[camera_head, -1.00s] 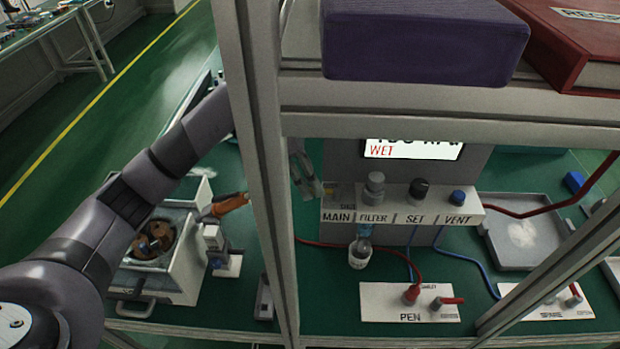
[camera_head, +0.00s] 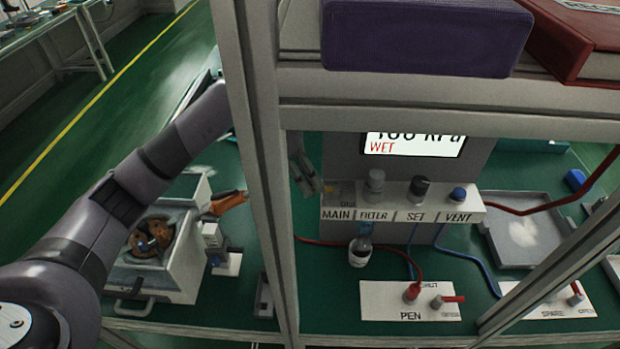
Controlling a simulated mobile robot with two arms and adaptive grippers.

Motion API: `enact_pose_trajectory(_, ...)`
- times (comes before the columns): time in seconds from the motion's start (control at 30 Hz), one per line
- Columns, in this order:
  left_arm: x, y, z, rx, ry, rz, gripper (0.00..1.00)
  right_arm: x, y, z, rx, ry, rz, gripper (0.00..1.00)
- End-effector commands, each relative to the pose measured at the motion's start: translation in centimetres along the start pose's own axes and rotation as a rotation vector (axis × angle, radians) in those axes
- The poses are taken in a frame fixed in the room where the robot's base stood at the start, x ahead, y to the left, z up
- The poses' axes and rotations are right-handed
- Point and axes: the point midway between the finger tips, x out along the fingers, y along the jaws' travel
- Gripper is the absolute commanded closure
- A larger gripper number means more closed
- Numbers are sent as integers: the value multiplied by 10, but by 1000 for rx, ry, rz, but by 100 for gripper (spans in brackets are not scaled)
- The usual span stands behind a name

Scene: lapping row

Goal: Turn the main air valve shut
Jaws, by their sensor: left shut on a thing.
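The main air valve (camera_head: 329,187) is at the left end of the white panel, above the label "MAIN". Only a small yellowish part of it shows. My left gripper (camera_head: 313,186) is at this valve, shut on it, partly hidden behind the grey frame post. The valve's handle angle cannot be made out. My right gripper is not in view.
The panel (camera_head: 399,214) also carries FILTER, SET and VENT knobs, under a display (camera_head: 415,145) with red "WET". A grey post (camera_head: 262,170) crosses in front of my left arm. A purple box (camera_head: 420,38) sits on the shelf above.

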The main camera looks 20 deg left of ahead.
Motion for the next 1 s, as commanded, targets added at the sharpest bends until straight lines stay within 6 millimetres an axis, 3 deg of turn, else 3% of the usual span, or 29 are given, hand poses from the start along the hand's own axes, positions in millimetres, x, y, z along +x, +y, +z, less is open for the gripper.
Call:
enact_pose_trajectory(0.47, 8, -21, -1, -367, -82, 159, 100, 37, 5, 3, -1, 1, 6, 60)
enact_pose_trajectory(1.0, 17, -44, 13, -819, -182, 343, 100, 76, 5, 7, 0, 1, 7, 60)
